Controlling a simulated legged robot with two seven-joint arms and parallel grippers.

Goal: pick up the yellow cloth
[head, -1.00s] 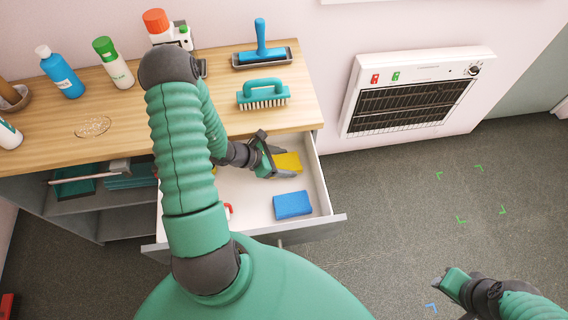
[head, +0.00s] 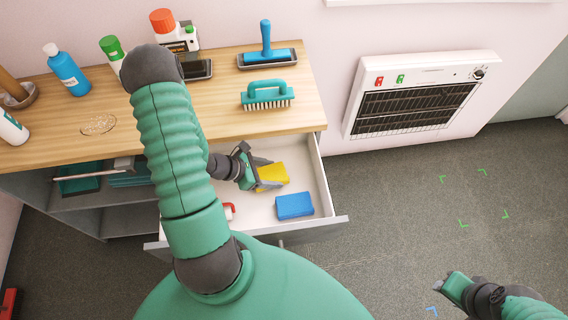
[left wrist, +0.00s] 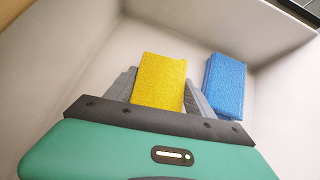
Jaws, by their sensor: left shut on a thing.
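The yellow cloth (head: 273,174) is a small flat block in the open drawer (head: 319,180). My left gripper (head: 268,185) reaches into the drawer and is shut on the cloth. In the left wrist view the yellow cloth (left wrist: 160,82) sits between the two grey fingers of my left gripper (left wrist: 158,90). I cannot tell whether it is clear of the drawer floor. My right gripper (head: 449,283) is at the lower right over the floor, and its fingers are too unclear to judge.
A blue sponge (head: 294,206) lies in the drawer close to the cloth, also in the left wrist view (left wrist: 224,86). A red-and-white item (head: 230,211) is partly hidden behind my arm. The counter (head: 222,112) above holds bottles and a teal brush (head: 267,94).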

